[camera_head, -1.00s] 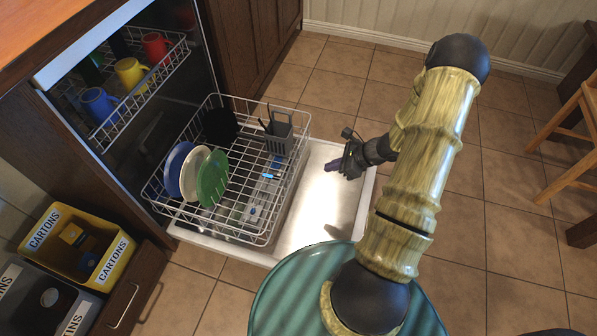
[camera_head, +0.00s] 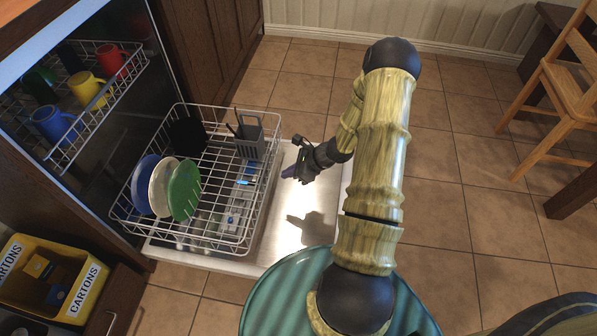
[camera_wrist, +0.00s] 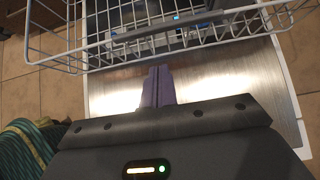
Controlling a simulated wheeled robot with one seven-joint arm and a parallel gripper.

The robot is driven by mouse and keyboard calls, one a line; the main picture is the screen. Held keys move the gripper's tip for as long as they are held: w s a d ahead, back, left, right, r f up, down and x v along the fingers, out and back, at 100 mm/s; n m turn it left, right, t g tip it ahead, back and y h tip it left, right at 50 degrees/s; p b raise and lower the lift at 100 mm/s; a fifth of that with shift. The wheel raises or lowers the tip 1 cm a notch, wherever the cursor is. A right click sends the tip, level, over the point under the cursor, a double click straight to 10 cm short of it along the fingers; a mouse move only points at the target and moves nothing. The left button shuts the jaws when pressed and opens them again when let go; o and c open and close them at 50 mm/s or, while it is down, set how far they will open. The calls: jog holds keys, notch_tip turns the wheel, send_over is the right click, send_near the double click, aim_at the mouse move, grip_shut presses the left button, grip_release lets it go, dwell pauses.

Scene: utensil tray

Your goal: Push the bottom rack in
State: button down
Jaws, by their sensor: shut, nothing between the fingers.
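The bottom rack (camera_head: 243,212) is a white wire basket pulled out over the open dishwasher door (camera_head: 308,215). It holds a blue, a white and a green plate (camera_head: 185,190), and a grey cutlery basket (camera_head: 249,141) at its far right corner. My gripper (camera_head: 288,172) is shut and empty, above the door to the right of the rack's front side. In the wrist view, the closed purple fingers (camera_wrist: 158,86) point at the rack's front wires (camera_wrist: 190,44). A small gap seems to remain between fingertips and wires; contact cannot be told for sure.
The upper rack (camera_head: 100,108) inside the dishwasher holds several coloured mugs. A yellow cartons bin (camera_head: 75,300) stands at the lower left. A wooden chair (camera_head: 560,105) is at the right. Tiled floor lies open between the door and the chair.

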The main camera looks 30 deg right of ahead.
aim_at(265, 176)
jog(key=shift+w+a+f+b, duration=0.2)
jog(key=shift+w+a+b, duration=0.15)
jog(key=shift+w+a, duration=0.25)
jog(key=shift+w+a+f+b, duration=0.25)
jog(key=shift+w+a, duration=0.2)
jog(key=shift+a, duration=0.3)
jog(key=shift+w+a+f+b, duration=0.15)
jog(key=shift+w+a+b, duration=0.3)
jog(key=shift+a, duration=0.25)
jog(key=shift+w+a, duration=0.1)
